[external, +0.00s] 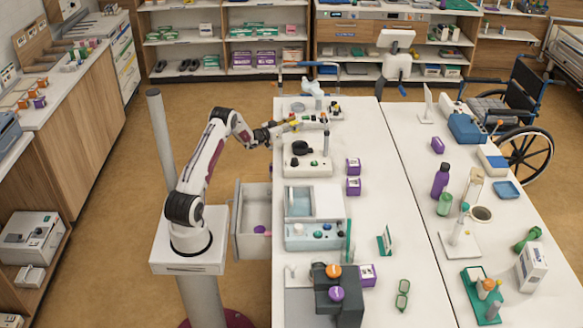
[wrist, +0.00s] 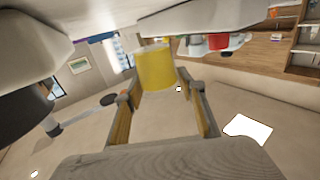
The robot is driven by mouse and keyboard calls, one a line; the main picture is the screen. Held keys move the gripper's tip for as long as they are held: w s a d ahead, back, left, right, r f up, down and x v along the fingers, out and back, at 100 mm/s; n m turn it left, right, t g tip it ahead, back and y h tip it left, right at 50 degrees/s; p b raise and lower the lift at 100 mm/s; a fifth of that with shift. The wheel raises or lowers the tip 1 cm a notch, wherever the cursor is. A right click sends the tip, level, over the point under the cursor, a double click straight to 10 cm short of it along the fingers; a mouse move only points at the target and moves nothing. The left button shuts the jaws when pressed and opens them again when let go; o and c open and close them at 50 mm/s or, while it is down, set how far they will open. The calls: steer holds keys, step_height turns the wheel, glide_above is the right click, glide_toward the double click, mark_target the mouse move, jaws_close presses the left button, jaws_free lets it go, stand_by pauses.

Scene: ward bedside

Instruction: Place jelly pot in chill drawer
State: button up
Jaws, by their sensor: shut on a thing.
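My gripper (external: 283,127) is at the far left edge of the white counter, beyond the scale-like device. In the wrist view, its two fingers (wrist: 159,72) are shut on a yellow pot (wrist: 155,68), which sits between the fingertips. I take this to be the jelly pot. In the external view the pot is too small and covered to make out clearly. The chill drawer (external: 240,238) is pulled open on the left side of the chill unit (external: 314,237), nearer the camera than my gripper. A small purple thing lies in it.
A white device with a black top (external: 307,166) stands between my gripper and the chill unit. Purple boxes (external: 353,187) stand to its right. A dark machine (external: 338,298) stands at the near end. Small items crowd the counter's far end.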

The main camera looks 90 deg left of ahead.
steer(key=shift+f, duration=1.95)
steer(key=shift+f, duration=0.2)
steer(key=o, duration=1.1)
steer(key=shift+o, duration=0.2)
steer(key=shift+s, duration=0.1)
steer(key=shift+v, duration=3.85)
steer(key=shift+f, duration=0.2)
